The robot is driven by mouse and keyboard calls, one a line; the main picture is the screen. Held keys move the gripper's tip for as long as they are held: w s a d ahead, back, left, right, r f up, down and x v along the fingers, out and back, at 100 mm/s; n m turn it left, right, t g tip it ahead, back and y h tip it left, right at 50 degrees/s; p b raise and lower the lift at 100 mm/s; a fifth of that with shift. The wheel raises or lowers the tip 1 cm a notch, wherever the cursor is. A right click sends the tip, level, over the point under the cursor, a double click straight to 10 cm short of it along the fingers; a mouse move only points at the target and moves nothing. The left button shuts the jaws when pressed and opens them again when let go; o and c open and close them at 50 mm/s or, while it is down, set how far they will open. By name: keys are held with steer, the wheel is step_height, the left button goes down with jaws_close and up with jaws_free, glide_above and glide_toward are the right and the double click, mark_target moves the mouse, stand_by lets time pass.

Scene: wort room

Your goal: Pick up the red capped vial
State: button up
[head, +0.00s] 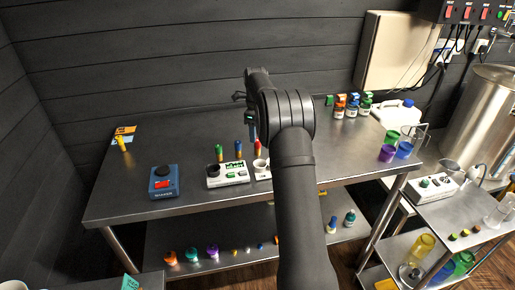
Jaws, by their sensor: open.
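The red capped vial (257,148) stands upright on the steel table, just left of my arm. A blue capped vial (239,149) and a green capped vial (219,152) stand to its left in a loose row. My gripper (252,128) is open above the table, close to the red capped vial and behind it in the picture. The fingers are small and dark, and partly hidden by my arm. I see nothing held between them.
A white device (228,174) and a blue device (163,182) stand in front of the vials. A yellow vial (121,143) is at the far left. Bottles (352,108) and coloured beakers (388,152) stand at the right.

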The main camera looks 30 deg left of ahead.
steer(key=f, duration=0.6)
steer(key=shift+w+d+f, duration=0.15)
steer(key=shift+d+f, duration=0.05)
steer(key=shift+d, duration=0.1)
steer(key=c, duration=1.1)
